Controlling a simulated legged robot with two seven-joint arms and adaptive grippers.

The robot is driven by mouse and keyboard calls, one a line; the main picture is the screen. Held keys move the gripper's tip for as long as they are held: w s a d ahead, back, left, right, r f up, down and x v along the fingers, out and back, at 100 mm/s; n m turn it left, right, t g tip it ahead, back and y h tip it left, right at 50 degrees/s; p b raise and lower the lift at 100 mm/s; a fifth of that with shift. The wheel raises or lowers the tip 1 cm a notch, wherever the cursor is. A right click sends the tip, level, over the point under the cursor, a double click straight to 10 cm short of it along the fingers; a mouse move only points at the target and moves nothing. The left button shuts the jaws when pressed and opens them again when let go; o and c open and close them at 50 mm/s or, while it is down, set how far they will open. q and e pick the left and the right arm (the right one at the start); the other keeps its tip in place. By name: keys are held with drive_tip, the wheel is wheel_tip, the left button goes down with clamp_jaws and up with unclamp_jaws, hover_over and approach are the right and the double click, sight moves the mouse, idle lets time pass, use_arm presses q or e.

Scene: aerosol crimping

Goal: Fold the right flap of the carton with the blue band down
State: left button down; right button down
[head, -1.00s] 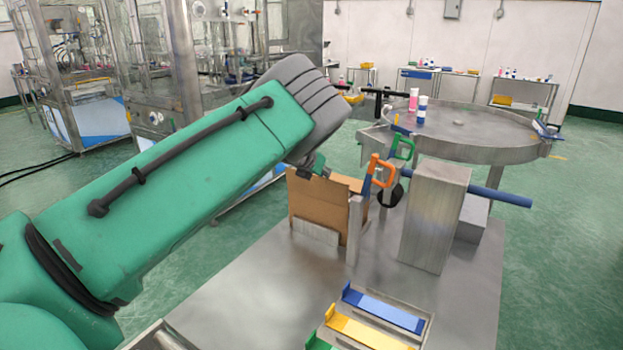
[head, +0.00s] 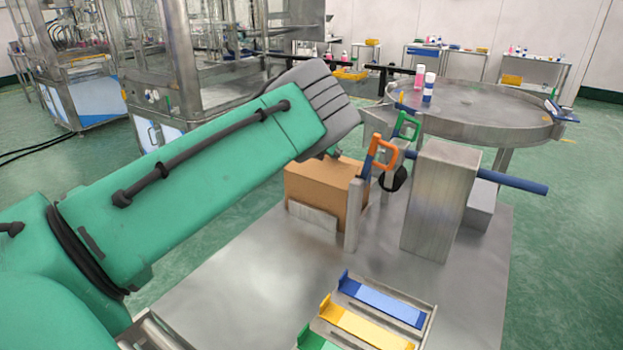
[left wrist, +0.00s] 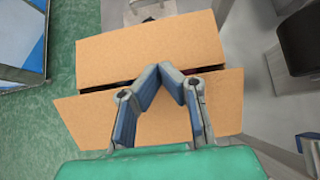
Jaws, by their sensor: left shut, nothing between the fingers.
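The brown carton (head: 318,186) stands on the steel table between metal holder plates; no blue band shows on its visible faces. In the left wrist view, one flap (left wrist: 150,45) and an opposite flap (left wrist: 88,116) cover most of the top, with a narrow dark gap between them. In the head view the top looks nearly flat. My left gripper (left wrist: 173,69) is shut and empty, its tips over the gap between the flaps; whether they touch the cardboard I cannot tell. In the head view my left arm hides most of that gripper. My right gripper is out of view.
Orange (head: 383,152) and green (head: 407,125) handles, a blue bar (head: 510,182) and a metal block (head: 440,200) stand right of the carton. Blue (head: 382,304) and yellow (head: 365,328) trays lie in front. A round table (head: 480,105) stands behind. The table's front left is clear.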

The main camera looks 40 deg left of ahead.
use_arm(q)
drive_tip(key=shift+w+a+f+g+b, duration=0.15)
drive_tip(key=shift+w+f+g+b, duration=1.05)
drive_tip(key=shift+w+f, duration=0.35)
drive_tip(key=shift+f, duration=0.1)
drive_tip(key=shift+d+g, duration=0.2)
drive_tip(key=shift+g, duration=0.2)
